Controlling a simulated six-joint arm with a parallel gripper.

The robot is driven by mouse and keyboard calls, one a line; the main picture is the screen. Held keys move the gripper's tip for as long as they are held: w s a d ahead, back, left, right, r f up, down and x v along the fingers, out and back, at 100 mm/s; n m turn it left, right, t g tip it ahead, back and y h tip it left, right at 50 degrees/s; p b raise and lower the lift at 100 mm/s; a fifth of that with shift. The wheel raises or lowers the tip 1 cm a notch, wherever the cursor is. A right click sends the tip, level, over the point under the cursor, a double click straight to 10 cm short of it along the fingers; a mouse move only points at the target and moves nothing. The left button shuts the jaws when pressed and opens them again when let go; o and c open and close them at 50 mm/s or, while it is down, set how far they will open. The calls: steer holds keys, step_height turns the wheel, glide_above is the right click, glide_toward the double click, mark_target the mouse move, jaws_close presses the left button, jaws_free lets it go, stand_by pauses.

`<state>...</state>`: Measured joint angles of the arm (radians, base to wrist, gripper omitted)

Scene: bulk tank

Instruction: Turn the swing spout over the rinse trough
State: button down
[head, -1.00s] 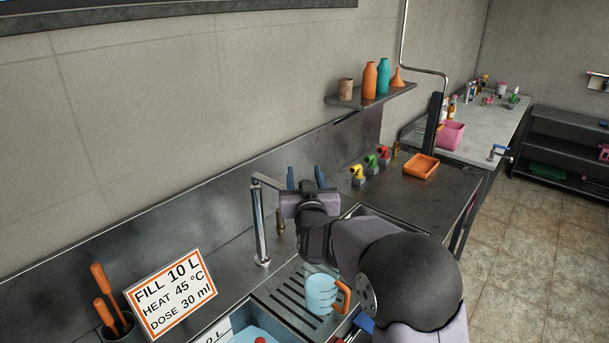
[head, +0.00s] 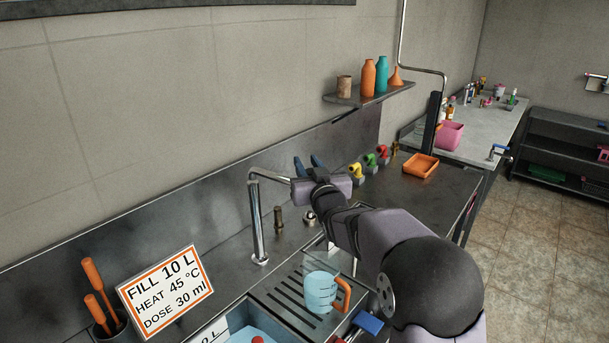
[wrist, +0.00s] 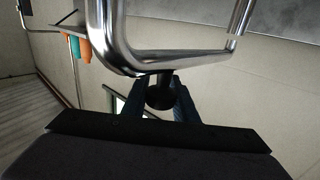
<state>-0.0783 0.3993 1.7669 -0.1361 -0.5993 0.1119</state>
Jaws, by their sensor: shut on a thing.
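The chrome swing spout (head: 257,220) rises from the steel counter, and its top bar runs right to my gripper (head: 309,163). In the wrist view the bent chrome pipe of the spout (wrist: 118,40) crosses close in front of me. The blue fingers of my gripper (wrist: 162,97) are shut on a dark knob (wrist: 159,94) under the pipe. The spout's outlet end is hidden by my gripper in the head view.
A blue measuring jug (head: 320,291) with an orange handle stands on the drainer (head: 283,292). A basin of blue water (head: 250,336) lies at the front. A small brass fitting (head: 278,219) stands beside the spout. Coloured taps (head: 369,162) and an orange tray (head: 421,165) lie beyond.

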steer(key=w+d+n+g+y+p, duration=0.1)
steer(key=w+n+g+y+p, duration=0.2)
steer(key=w+n+y+p, duration=0.2)
steer(key=shift+w+d+n+g+y+p, duration=0.4)
steer(key=shift+w+y+p, duration=1.35)
steer(key=shift+p, duration=2.05)
steer(key=shift+r, duration=0.1)
steer(key=c, duration=1.4)
jaws_free()
steer(key=b+v, duration=0.4)
steer(key=v, duration=0.3)
